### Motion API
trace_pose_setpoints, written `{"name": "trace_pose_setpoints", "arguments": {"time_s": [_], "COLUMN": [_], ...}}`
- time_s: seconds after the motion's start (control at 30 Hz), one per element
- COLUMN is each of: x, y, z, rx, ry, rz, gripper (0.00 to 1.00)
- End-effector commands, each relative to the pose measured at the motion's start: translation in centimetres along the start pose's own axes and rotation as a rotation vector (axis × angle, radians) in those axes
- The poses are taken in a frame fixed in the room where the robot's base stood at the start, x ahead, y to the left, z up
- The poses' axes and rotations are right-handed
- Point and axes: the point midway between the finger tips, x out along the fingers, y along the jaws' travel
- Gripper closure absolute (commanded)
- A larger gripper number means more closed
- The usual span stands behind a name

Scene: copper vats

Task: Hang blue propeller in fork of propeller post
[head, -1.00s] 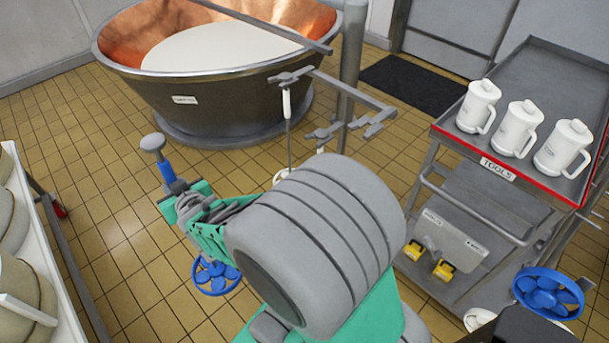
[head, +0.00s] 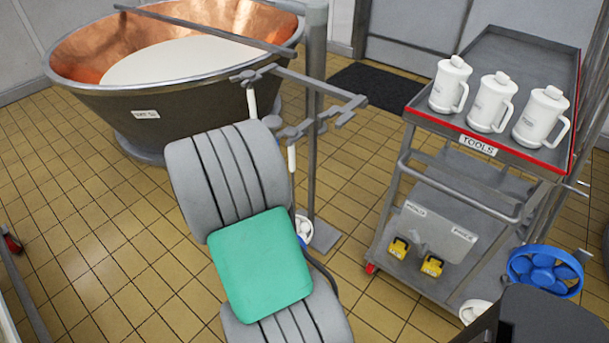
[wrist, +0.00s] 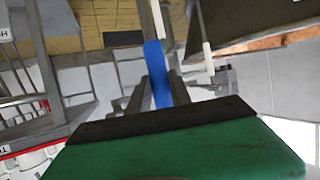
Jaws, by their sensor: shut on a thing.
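The propeller post (head: 316,50) stands right of the vat, with grey fork arms at its upper part. The blue propeller's blue sleeve (wrist: 157,75) runs upright in the middle of the wrist view. My gripper (wrist: 157,102) is shut on the blue propeller; its fingertips are mostly hidden by the dark and green wrist housing. In the head view my arm covers the gripper and nearly all of the propeller. Grey bars lie close to the sleeve in the wrist view; I cannot tell whether the shaft is inside a fork. A white-handled tool (head: 291,158) hangs at the post.
The copper vat (head: 100,112) stands at left behind my arm. A tool cart (head: 478,146) with white jugs stands at right. Another blue propeller (head: 545,270) is at lower right.

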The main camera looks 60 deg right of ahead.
Motion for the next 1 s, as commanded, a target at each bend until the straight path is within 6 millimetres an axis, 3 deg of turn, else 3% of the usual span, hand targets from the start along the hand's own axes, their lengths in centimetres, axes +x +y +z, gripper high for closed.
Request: {"name": "trace_pose_setpoints", "arguments": {"time_s": [0.1,0.3,0.67,1.0], "x": [1.8,3.3,4.5,7.4], "y": [3.1,6.8,8.7,10.4], "z": [0.6,1.0,0.7,-0.1], "rx": [0.036,0.077,0.093,0.091], "ry": [0.004,0.004,0.004,0.005], "rz": [0.082,0.178,0.217,0.216], "gripper": [1.00,1.00,1.00,1.00]}}
